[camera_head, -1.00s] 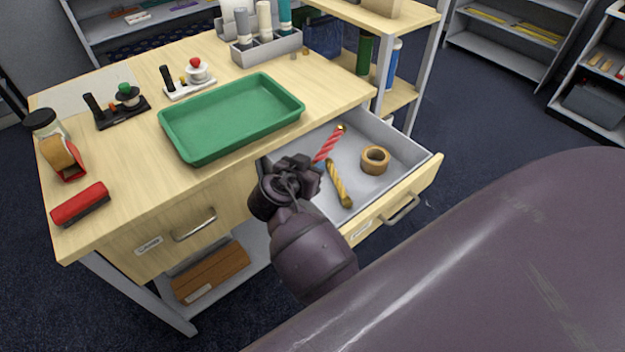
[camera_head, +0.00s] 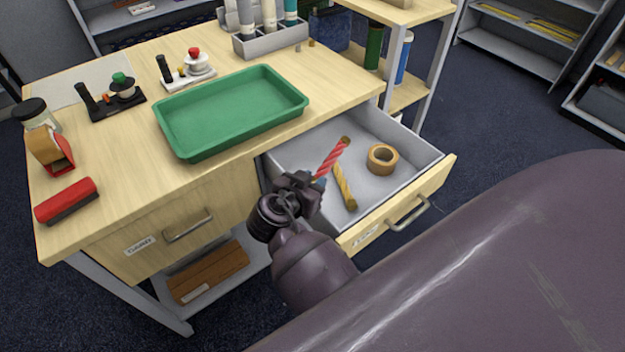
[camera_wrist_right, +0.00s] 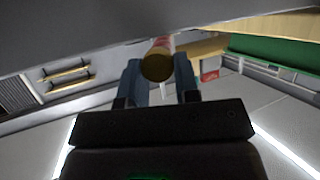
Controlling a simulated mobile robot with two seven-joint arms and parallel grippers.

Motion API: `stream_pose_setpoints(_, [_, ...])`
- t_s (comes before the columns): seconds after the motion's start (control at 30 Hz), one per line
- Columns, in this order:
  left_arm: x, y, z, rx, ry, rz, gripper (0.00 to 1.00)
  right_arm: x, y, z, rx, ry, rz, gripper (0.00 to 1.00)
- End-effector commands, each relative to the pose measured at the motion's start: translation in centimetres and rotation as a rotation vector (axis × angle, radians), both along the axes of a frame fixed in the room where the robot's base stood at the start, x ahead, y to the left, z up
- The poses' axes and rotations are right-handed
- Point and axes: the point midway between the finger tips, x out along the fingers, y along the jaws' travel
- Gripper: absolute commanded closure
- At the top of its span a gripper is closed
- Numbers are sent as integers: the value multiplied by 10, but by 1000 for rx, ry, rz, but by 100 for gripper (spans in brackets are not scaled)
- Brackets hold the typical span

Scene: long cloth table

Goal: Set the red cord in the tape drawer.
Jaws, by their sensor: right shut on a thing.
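The red cord (camera_head: 331,160), a short striped twist with a brown end, slants over the left part of the open tape drawer (camera_head: 408,183). My right gripper (camera_head: 318,183) is shut on its lower end, at the drawer's left side. In the right wrist view the cord's round brown end (camera_wrist_right: 157,63) shows between the two blue-grey fingers of my right gripper (camera_wrist_right: 159,80). Whether the cord touches the drawer floor I cannot tell. My left gripper is not in view.
In the drawer lie a yellow cord (camera_head: 344,187), close beside the red one, and a brown tape roll (camera_head: 382,157) to the right. A green tray (camera_head: 232,110) stands on the tabletop behind. The drawer's right and back floor is clear.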

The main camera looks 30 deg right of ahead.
Motion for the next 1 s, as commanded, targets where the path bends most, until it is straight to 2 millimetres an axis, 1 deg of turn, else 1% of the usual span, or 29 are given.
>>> stream_pose_setpoints(0.4, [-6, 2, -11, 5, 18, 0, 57, 0, 0, -9, 0, 1, 0, 95])
stream_pose_setpoints(0.63, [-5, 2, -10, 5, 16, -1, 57, 0, 0, -12, 0, 0, 1, 95])
stream_pose_setpoints(0.67, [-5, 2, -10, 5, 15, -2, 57, 0, 0, -12, 0, 0, 1, 69])
stream_pose_setpoints(0.8, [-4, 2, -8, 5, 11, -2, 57, 0, 0, -12, 0, 0, 1, 48])
stream_pose_setpoints(0.83, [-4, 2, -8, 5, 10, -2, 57, 0, 0, -12, 0, 0, 0, 45])
stream_pose_setpoints(1.0, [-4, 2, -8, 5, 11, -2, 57, 0, 0, -12, 0, 0, 0, 45])
